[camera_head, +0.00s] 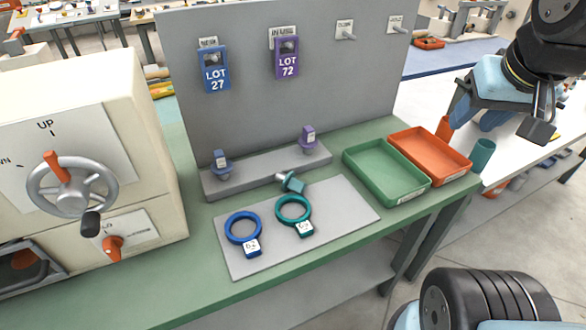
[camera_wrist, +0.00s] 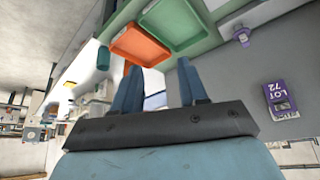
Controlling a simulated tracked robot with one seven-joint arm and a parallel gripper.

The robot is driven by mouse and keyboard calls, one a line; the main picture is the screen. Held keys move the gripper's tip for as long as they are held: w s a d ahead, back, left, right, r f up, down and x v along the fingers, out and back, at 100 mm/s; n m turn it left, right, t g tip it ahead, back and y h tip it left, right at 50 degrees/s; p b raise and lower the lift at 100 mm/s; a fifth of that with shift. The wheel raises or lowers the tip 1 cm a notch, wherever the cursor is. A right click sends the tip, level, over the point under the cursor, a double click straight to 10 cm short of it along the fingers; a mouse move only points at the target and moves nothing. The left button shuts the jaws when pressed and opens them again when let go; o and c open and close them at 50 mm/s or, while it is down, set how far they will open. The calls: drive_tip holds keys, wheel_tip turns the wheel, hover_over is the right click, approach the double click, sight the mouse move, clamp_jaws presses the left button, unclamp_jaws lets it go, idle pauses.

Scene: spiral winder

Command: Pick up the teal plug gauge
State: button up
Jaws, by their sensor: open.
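The teal plug gauge (camera_head: 291,182) lies tilted at the back edge of the grey mat (camera_head: 345,208), just in front of the grey rack. A teal ring gauge (camera_head: 293,210) and a blue ring gauge (camera_head: 243,228), both with white tags, lie on the mat. My gripper (camera_head: 480,122) is raised at the upper right, beyond the orange tray and far from the plug gauge. In the wrist view its two blue fingers (camera_wrist: 159,85) stand apart with nothing between them. The plug gauge is not seen in the wrist view.
A green tray (camera_head: 387,171) and an orange tray (camera_head: 430,155) sit to the mat's right. The grey rack (camera_head: 266,170) holds a blue and a purple plug. Behind stands a tall grey panel (camera_head: 240,110) with lot tags. A winder with a handwheel (camera_head: 72,186) is left.

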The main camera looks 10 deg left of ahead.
drive_tip(key=shift+o, duration=1.4)
drive_tip(key=shift+w+f, duration=0.1)
drive_tip(key=shift+o, duration=0.7)
drive_tip(key=shift+w+a+f+n, duration=0.15)
drive_tip(key=shift+a+f+n, duration=0.1)
drive_tip(key=shift+n, duration=0.15)
drive_tip(key=o, duration=0.7)
drive_tip(key=w+a+f+n+g, duration=0.1)
drive_tip(key=n, duration=0.1)
drive_tip(key=w+a+f+n+g+h, duration=0.1)
drive_tip(key=a+f+n, duration=0.1)
drive_tip(key=w+a+f+n+g+h, duration=0.1)
drive_tip(key=a+f+n, duration=0.1)
drive_tip(key=shift+w+a+f, duration=0.1)
drive_tip(key=shift+w+a, duration=0.05)
drive_tip(key=shift+w, duration=0.15)
drive_tip(key=shift+c, duration=0.2)
drive_tip(key=n+t+h, duration=0.4)
drive_tip(key=n+t, duration=0.5)
drive_tip(key=n, duration=1.4)
approach(291, 176)
drive_tip(key=v, duration=0.5)
drive_tip(key=shift+s+f, duration=0.1)
drive_tip(key=shift+s, duration=0.15)
drive_tip(key=shift+w+f+t, duration=0.1)
drive_tip(key=shift+f+t, duration=0.05)
drive_tip(key=shift+t, duration=0.15)
drive_tip(key=x, duration=1.3)
drive_tip(key=shift+f, duration=0.15)
